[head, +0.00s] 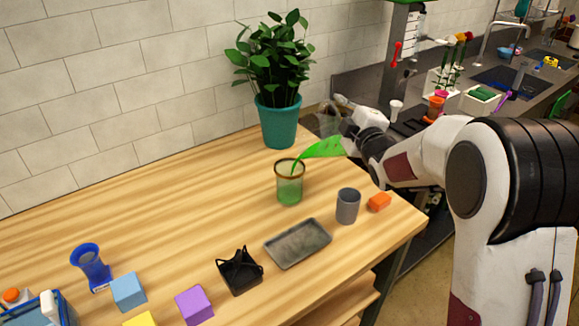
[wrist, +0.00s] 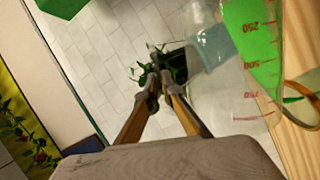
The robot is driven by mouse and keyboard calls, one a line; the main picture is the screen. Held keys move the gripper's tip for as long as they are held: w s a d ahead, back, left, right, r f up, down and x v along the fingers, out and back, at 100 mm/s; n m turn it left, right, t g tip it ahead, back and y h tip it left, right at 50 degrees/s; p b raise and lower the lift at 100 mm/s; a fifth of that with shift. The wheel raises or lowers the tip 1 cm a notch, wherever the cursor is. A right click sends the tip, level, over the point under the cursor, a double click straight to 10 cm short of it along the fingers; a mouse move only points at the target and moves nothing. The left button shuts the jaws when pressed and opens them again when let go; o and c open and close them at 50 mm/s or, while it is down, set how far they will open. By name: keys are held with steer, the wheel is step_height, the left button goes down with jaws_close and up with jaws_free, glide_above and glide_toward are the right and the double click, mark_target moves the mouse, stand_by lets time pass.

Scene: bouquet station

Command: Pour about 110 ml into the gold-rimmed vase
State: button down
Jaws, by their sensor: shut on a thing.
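The gold-rimmed vase (head: 289,185) is a clear glass standing upright on the wooden table, with green in its lower part. My gripper (head: 347,122) is shut on a clear measuring jug, at the right of the vase and higher. The jug is tilted towards the vase, and its green liquid (head: 322,148) shows near the lip. A thin green stream falls into the vase mouth. The wrist view shows the jug (wrist: 245,100) with red marks and green liquid, and part of the vase's gold rim (wrist: 302,97). The exact levels cannot be read.
A potted plant (head: 277,120) stands behind the vase. A grey cup (head: 347,206), orange block (head: 379,202), grey tray (head: 298,243) and black holder (head: 239,271) are in front. A blue vessel (head: 90,268) and coloured blocks sit front left. The left middle of the table is clear.

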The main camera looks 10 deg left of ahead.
steer(key=shift+s+a+r+n, duration=0.25)
steer(key=shift+s+a, duration=0.05)
steer(key=shift+a, duration=0.2)
steer(key=shift+s+a+r+n, duration=0.25)
steer(key=shift+s+a, duration=0.05)
steer(key=shift+a, duration=0.15)
stand_by(0.8)
steer(key=shift+d, duration=0.1)
steer(key=w+d+f+m, duration=0.1)
steer(key=d, duration=0.1)
steer(key=w+d+f+m, duration=0.1)
steer(key=f, duration=0.1)
steer(key=shift+w+d+m, duration=0.2)
steer(key=shift+d+m, duration=0.2)
steer(key=shift+w, duration=0.1)
steer(key=shift+w+d+m, duration=0.1)
steer(key=shift+d+m, duration=0.15)
steer(key=shift+m, duration=0.15)
steer(key=shift+w+d+f+m, duration=0.1)
steer(key=shift+w+d+m, duration=0.1)
steer(key=shift+d+m, duration=0.2)
stand_by(0.4)
